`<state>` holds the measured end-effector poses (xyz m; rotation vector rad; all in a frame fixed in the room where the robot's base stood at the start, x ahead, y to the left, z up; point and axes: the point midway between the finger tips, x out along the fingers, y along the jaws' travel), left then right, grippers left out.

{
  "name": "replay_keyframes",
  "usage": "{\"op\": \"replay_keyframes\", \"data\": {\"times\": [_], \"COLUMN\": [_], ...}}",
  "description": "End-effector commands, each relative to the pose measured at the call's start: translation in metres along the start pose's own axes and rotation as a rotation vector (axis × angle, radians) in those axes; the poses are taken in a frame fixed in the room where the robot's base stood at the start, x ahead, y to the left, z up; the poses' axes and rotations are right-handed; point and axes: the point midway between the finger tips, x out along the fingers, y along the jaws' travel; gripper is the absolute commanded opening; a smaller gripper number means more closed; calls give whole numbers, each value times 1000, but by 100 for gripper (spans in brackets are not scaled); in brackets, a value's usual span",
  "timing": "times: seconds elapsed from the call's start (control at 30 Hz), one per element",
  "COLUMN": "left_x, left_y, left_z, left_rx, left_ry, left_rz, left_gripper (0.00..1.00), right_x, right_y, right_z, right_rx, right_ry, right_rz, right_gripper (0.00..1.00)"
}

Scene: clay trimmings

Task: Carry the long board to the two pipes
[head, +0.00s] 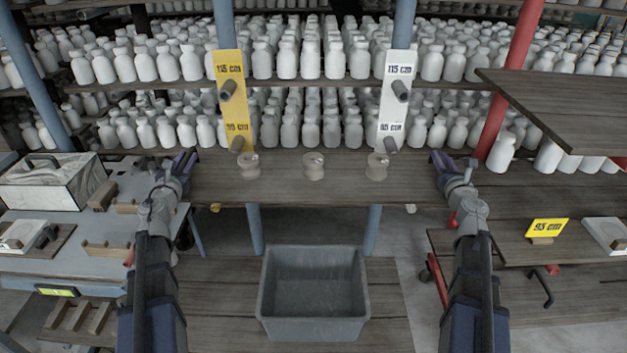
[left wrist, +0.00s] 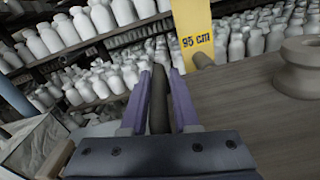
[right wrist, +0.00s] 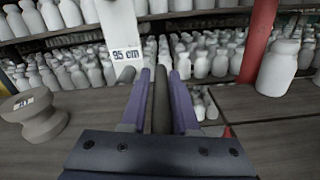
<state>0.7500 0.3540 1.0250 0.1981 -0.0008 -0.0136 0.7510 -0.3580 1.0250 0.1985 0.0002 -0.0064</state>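The long board (head: 275,190) is dark grey wood and spans level between my grippers, with three clay spools on top, such as the middle one (head: 314,167). My left gripper (head: 183,162) is at its left end, shut on a dark bar (left wrist: 159,105) there. My right gripper (head: 443,162) is at its right end, shut on a similar bar (right wrist: 161,110). Behind the board stand the two blue pipes, left (head: 222,8) and right (head: 404,20), bearing a yellow panel (head: 241,105) and a white panel (head: 387,110), each with pegs marked 115 cm and 95 cm. The board's exact gap to the lower pegs is unclear.
A grey bin (head: 313,330) stands below the board. Shelves of white bottles (head: 310,60) fill the back. A work table (head: 70,240) is at left, a wooden table (head: 500,245) at right, and a raised dark shelf (head: 570,110) at upper right.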

Motion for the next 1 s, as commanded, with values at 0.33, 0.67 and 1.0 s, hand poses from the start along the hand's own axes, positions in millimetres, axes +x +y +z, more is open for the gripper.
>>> {"op": "replay_keyframes", "data": {"times": [0.33,0.67,1.0], "left_x": [0,-26,-93], "left_y": [2,1,0], "left_z": [1,1,1], "left_rx": [-1,-2,-1], "left_ry": [1,1,1], "left_rz": [4,7,6], "left_gripper": [54,54,54], "right_x": [0,0,0], "right_y": [0,-1,-1], "right_z": [2,2,2], "right_rx": [-2,-2,-2], "right_ry": [0,0,0], "right_rz": [-2,-2,-3], "right_gripper": [54,54,54]}}
